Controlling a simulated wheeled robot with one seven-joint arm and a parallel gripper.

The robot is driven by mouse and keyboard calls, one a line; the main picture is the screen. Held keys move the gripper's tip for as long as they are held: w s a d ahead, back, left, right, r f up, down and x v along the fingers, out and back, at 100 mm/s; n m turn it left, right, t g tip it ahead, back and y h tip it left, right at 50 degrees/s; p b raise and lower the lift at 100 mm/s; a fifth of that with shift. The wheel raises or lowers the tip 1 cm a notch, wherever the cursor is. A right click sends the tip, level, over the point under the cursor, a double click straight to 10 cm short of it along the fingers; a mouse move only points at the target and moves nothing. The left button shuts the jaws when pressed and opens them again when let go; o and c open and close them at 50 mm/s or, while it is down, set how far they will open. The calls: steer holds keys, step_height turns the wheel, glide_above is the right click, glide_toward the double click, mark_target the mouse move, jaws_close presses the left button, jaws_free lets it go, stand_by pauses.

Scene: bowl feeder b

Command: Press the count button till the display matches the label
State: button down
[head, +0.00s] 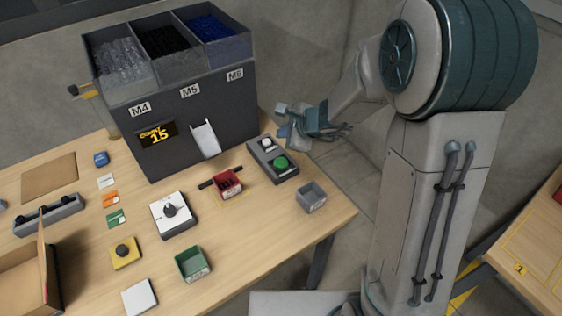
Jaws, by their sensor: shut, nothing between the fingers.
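The dark feeder (205,122) stands at the back of the table, with bins marked M4, M5 and M6. Its display (157,134) shows "COUNT 15" in yellow. A dark button box (263,167) sits right of the feeder, with a green button (281,163) in front and a smaller white button (267,143) behind. A red bin (228,183) stands under the chute, with a white label on its front too small to read. My gripper (288,130) is shut and empty, above and right of the button box, apart from it.
A grey bin (311,196) stands near the table's right edge. Coloured cards and an open cardboard box (30,272) are at left.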

steer(key=shift+f, duration=0.1)
steer(key=b, duration=0.7)
glide_above(284, 164)
step_height(284, 164, down, 8)
steer(key=shift+r, duration=0.2)
steer(key=shift+f+b, duration=0.45)
steer(key=shift+f, duration=0.05)
steer(key=shift+f, duration=0.1)
stand_by(1.1)
steer(key=shift+f+b, duration=0.3)
steer(key=shift+b, duration=0.35)
steer(key=shift+f+b, duration=0.45)
steer(key=shift+b, duration=0.1)
stand_by(0.3)
steer(key=shift+r, duration=0.15)
stand_by(0.3)
steer(key=shift+r+p, duration=0.6)
steer(key=shift+r, duration=0.1)
steer(key=shift+r, duration=0.1)
